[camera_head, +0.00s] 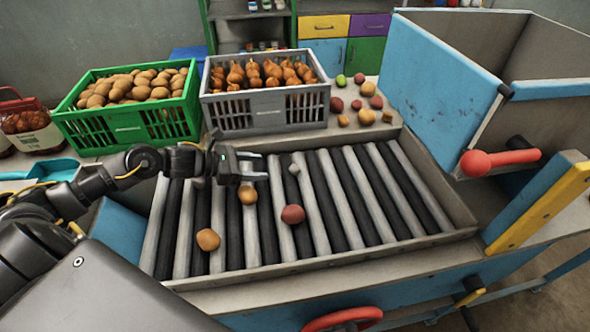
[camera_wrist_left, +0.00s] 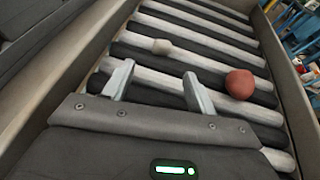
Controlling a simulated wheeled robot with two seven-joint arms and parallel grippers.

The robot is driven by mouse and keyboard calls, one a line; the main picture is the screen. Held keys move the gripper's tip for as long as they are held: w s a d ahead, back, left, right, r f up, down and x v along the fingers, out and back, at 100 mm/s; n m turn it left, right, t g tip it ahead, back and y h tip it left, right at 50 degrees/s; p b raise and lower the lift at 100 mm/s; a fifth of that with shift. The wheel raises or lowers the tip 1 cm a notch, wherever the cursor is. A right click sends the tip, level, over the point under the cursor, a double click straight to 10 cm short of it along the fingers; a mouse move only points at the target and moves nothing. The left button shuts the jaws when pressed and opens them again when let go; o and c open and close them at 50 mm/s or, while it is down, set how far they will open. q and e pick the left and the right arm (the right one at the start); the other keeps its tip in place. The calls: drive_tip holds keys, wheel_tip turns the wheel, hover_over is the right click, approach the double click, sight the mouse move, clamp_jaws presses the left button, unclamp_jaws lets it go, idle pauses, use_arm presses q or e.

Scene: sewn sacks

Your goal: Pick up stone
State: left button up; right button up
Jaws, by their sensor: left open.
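A small pale grey stone (camera_head: 294,169) lies on the roller bed (camera_head: 357,205), near its back edge in the head view. It also shows in the left wrist view (camera_wrist_left: 161,46), beyond the fingertips and roughly in line with the gap between them. My left gripper (camera_head: 262,166) is above the rollers, just left of the stone in the head view. Its two fingers (camera_wrist_left: 158,87) are apart with nothing between them, and they do not touch the stone. My right gripper is in neither view.
A reddish potato (camera_head: 293,214) and two orange-brown vegetables (camera_head: 208,240) lie on the rollers. A green crate (camera_head: 130,127) of potatoes and a grey crate (camera_head: 265,112) of onions stand behind. A blue bin (camera_head: 440,85) with a red handle (camera_head: 500,159) is at right.

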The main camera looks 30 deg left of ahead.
sight(290, 169)
use_arm(q)
drive_tip(key=p+x, duration=0.1)
drive_tip(key=x, duration=0.3)
drive_tip(key=shift+w+d+r, duration=0.1)
drive_tip(key=shift+w, duration=0.05)
drive_tip(key=shift+w+d, duration=0.2)
drive_tip(key=shift+d+f, duration=0.1)
drive_tip(key=shift+f, duration=0.15)
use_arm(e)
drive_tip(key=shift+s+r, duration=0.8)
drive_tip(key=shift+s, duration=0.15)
use_arm(q)
drive_tip(key=shift+w+d+r+p, duration=0.1)
drive_tip(key=shift+d+p, duration=0.1)
drive_tip(key=shift+p, duration=0.3)
drive_tip(key=p+x, duration=0.2)
drive_tip(key=x, duration=0.1)
drive_tip(key=shift+w+d, duration=0.2)
drive_tip(key=shift+d, duration=0.05)
drive_tip(key=shift+w+d+f, duration=0.3)
drive_tip(key=shift+d+f, duration=0.1)
drive_tip(key=shift+a, duration=0.1)
drive_tip(key=c, duration=1)
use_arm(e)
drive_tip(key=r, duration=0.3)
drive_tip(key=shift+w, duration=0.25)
